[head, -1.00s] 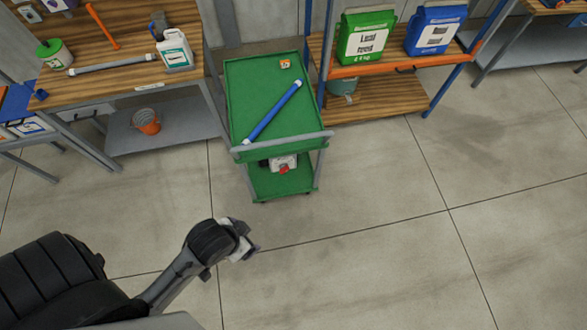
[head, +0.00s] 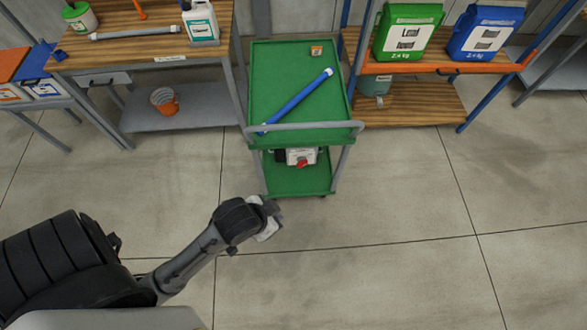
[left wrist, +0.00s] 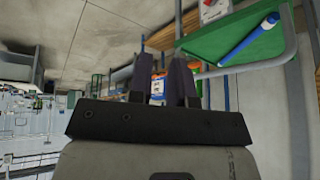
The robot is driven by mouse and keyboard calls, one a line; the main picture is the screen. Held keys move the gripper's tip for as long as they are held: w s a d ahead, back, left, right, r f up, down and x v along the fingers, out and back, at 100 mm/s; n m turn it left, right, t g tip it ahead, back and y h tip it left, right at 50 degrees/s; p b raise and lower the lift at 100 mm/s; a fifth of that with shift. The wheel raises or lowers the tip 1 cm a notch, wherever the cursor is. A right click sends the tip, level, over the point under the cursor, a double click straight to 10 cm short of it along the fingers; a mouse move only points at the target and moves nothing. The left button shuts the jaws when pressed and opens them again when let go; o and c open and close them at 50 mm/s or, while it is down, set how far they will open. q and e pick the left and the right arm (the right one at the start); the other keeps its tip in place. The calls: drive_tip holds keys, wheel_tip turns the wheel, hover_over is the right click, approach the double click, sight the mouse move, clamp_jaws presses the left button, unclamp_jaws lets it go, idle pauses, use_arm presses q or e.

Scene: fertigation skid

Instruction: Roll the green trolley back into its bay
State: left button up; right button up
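The green trolley (head: 295,85) stands between the wooden workbench and the blue-posted rack, its grey push handle (head: 305,126) facing me. A blue tube with pale ends (head: 298,102) and a small orange-and-white box (head: 316,50) lie on its top tray. A white device with a red part (head: 301,157) sits on its lower shelf. My left gripper (head: 272,218) is in front of the trolley, apart from the handle. In the left wrist view the fingers (left wrist: 163,72) are spread with nothing clearly between them, and the trolley (left wrist: 245,42) shows at upper right. My right gripper is out of view.
The workbench (head: 130,58) with a white jug (head: 201,22) stands left of the trolley, an orange bucket (head: 164,101) on its lower shelf. The rack (head: 420,105) at right holds green (head: 408,30) and blue (head: 485,30) feed containers. Concrete floor (head: 400,210) in front is clear.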

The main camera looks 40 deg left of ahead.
use_arm(q)
drive_tip(key=shift+m+t, duration=0.3)
drive_tip(key=shift+t, duration=0.3)
drive_tip(key=b+x, duration=0.4)
drive_tip(key=s+f+b+x, duration=0.1)
drive_tip(key=b+x, duration=0.3)
drive_tip(key=x, duration=0.1)
drive_tip(key=s+b+x, duration=0.1)
drive_tip(key=b+x, duration=0.4)
drive_tip(key=shift+f, duration=0.5)
clamp_jaws()
drive_tip(key=m+t+y+b, duration=0.5)
drive_tip(key=y+b, duration=0.9)
drive_tip(key=b, duration=0.8)
approach(293, 155)
drive_tip(key=b+x, duration=0.4)
drive_tip(key=x, duration=0.1)
drive_tip(key=shift+w+a+r+b, duration=0.1)
drive_tip(key=shift+w+a+b, duration=0.05)
drive_tip(key=shift+a+b, duration=0.15)
drive_tip(key=shift+b+x, duration=0.3)
drive_tip(key=shift+x, duration=0.65)
